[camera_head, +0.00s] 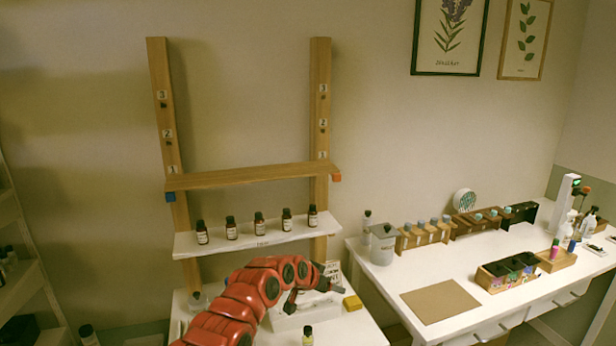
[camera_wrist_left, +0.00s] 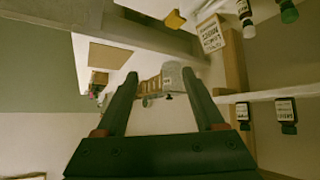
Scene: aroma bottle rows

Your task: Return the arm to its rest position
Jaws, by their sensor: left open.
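My left arm (camera_head: 238,302) is red and reaches in from the bottom of the head view over the small white table below the shelf. My left gripper (camera_head: 316,295) is at its end, above the table and below the right part of the white shelf board. In the left wrist view its two dark fingers (camera_wrist_left: 163,95) are spread wide with nothing between them. A grey lidded canister (camera_wrist_left: 173,75) shows beyond the fingertips, apart from them. My right gripper is not in view.
Several dark bottles (camera_head: 259,225) stand in a row on the white shelf board (camera_head: 215,246). A bottle (camera_head: 308,336), a yellow block (camera_head: 352,303) and a printed card (camera_head: 333,271) are near the gripper. The long table (camera_head: 405,278) stands to the right. Air above the shelves is clear.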

